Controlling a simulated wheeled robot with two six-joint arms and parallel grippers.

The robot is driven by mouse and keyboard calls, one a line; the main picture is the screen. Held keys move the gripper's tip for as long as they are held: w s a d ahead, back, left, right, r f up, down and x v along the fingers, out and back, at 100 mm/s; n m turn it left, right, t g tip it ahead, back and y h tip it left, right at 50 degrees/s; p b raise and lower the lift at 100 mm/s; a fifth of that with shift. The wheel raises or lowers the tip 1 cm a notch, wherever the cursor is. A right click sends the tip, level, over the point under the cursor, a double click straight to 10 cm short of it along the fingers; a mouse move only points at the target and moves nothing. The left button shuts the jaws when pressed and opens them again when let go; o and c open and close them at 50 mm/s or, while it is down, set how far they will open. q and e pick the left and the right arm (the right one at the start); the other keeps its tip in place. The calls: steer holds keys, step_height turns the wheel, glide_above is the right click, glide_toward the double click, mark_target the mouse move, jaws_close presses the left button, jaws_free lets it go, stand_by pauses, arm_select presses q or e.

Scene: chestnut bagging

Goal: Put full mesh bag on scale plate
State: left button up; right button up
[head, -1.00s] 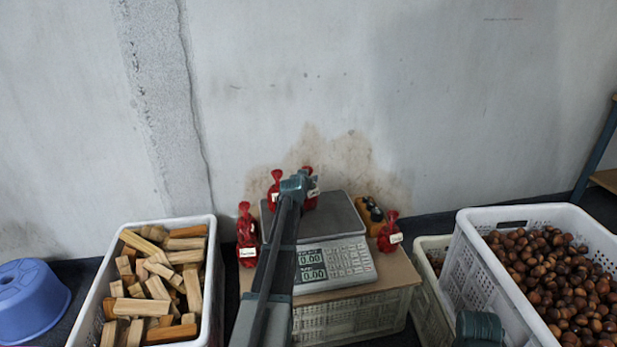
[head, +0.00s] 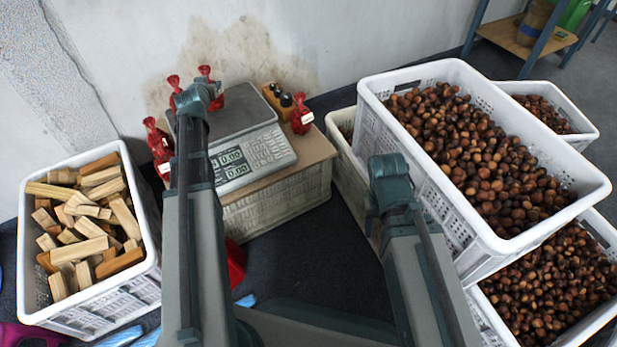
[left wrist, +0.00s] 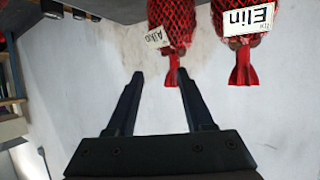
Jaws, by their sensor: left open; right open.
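A scale (head: 262,148) with a grey plate (head: 245,106) stands on a board; its displays read 0.00. Two red mesh bags (head: 174,82) (head: 205,71) show at the plate's back left, partly hidden by my left gripper (head: 199,92); I cannot tell whether they rest on the plate. In the left wrist view my left gripper (left wrist: 160,76) is open and empty. The "Aiko" bag's red neck (left wrist: 173,65) lies by its right fingertip, and the "Elin" bag's neck (left wrist: 243,72) is further right. My right gripper (head: 388,170) is open, away from the scale.
A red bag (head: 158,140) stands left of the scale, another (head: 301,115) right of it beside a weight block (head: 278,97). A crate of wood blocks (head: 150,262) is left; chestnut crates (head: 440,205) are right.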

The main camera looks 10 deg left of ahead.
arm_select(q)
steer(key=s+d+f+m+g+h, duration=0.1)
steer(key=s+d+f+g+h, duration=0.15)
steer(key=d, duration=0.75)
steer(key=s+d+f+m+g+h, duration=0.1)
steer(key=s+d+f+m, duration=0.15)
steer(key=d, duration=0.65)
steer(key=s+d+f+m+g+h, duration=0.15)
steer(key=d+f, duration=0.25)
steer(key=d, duration=0.6)
steer(key=s+d+f+m+g+y, duration=0.1)
steer(key=s+d+f+g, duration=0.1)
steer(key=s+d, duration=0.6)
steer(key=s+d+f+m+g, duration=0.1)
steer(key=s+d+g, duration=0.4)
steer(key=s, duration=0.9)
steer(key=d+m, duration=0.1)
steer(key=d, duration=0.2)
steer(key=shift+s+f+y, duration=0.3)
steer(key=shift+f+y, duration=0.05)
steer(key=shift+y, duration=0.05)
step_height(320, 180, up, 44)
steer(key=p, duration=4.3)
steer(key=shift+f, duration=0.25)
steer(key=shift+d, duration=0.1)
